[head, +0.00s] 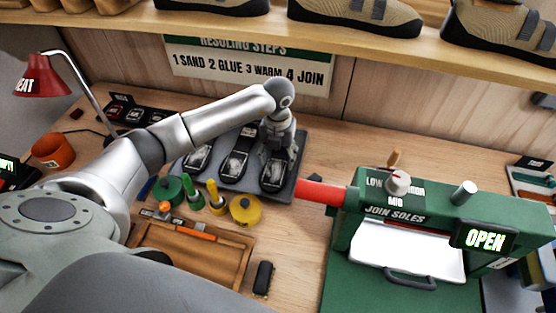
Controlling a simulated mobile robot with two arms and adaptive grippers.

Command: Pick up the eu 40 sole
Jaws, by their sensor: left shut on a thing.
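Several black soles with pale patches lie side by side on a grey mat (292,193) in the head view. These are a left sole (197,160), a middle sole (236,165) and a right sole (273,174). Their size marks are too small to read, so I cannot tell which is EU 40. My left gripper (280,158) points down at the upper part of the right sole and is shut on it. The gripper hides part of that sole, and I cannot tell whether it is clear of the mat. My right gripper is not in view.
A green press (390,213) with an OPEN display stands right of the mat. Glue pots, a yellow one (245,209) and a green one (168,189), stand in front. A wooden tray (190,255) lies nearer. A shelf (330,38) with shoes overhangs the back.

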